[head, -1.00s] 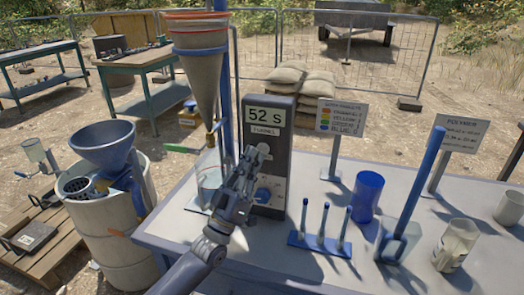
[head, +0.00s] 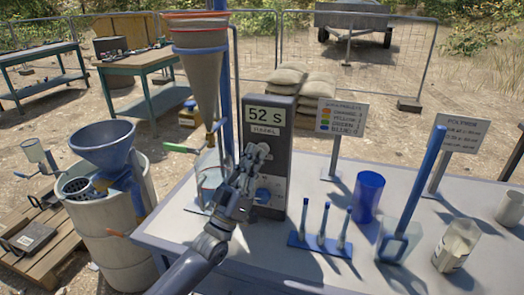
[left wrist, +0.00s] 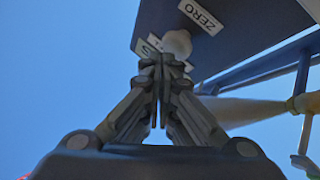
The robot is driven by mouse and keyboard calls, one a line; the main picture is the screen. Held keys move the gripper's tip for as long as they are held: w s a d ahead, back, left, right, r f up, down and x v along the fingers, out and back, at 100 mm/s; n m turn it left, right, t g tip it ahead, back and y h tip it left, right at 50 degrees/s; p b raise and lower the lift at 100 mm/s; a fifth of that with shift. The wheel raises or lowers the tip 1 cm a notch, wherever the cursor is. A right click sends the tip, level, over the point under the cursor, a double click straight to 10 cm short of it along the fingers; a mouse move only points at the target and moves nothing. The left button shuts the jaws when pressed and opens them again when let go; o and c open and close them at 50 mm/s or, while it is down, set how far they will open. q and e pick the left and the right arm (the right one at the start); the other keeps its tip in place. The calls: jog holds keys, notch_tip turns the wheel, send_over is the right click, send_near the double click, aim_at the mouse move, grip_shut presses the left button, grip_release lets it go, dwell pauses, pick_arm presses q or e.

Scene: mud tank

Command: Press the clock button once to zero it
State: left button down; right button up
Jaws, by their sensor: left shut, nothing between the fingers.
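The clock (head: 279,165) is a tall dark box standing on the table, with a pale display reading "52 S" and a smaller line below. My left gripper (head: 258,151) is shut and empty in front of the clock's face, covering part of it below the display. In the left wrist view, the shut fingertips (left wrist: 165,62) are at a pale round button (left wrist: 177,43) beside a "ZERO" label (left wrist: 202,16). They overlap the button's lower edge; I cannot tell whether they touch it. The button is not clear in the head view. My right gripper is not in view.
A funnel (head: 198,80) hangs left of the clock over a clear beaker. A blue rack (head: 318,246) of slim tubes, a blue cup (head: 368,196) and a clear container with a blue stick stand to the right. Two signs stand behind them.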

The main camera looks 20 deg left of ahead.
pick_arm(q)
jog(key=shift+w+b, duration=0.4)
jog(key=shift+w, duration=0.2)
dwell(0.4)
jog(key=shift+s, duration=0.1)
jog(key=shift+s+p, duration=0.6)
jog(key=shift+s, duration=0.35)
jog(key=s+p, duration=0.2)
jog(key=s, duration=0.3)
jog(key=shift+a+p, duration=0.1)
jog(key=shift+p, duration=0.2)
dwell(0.5)
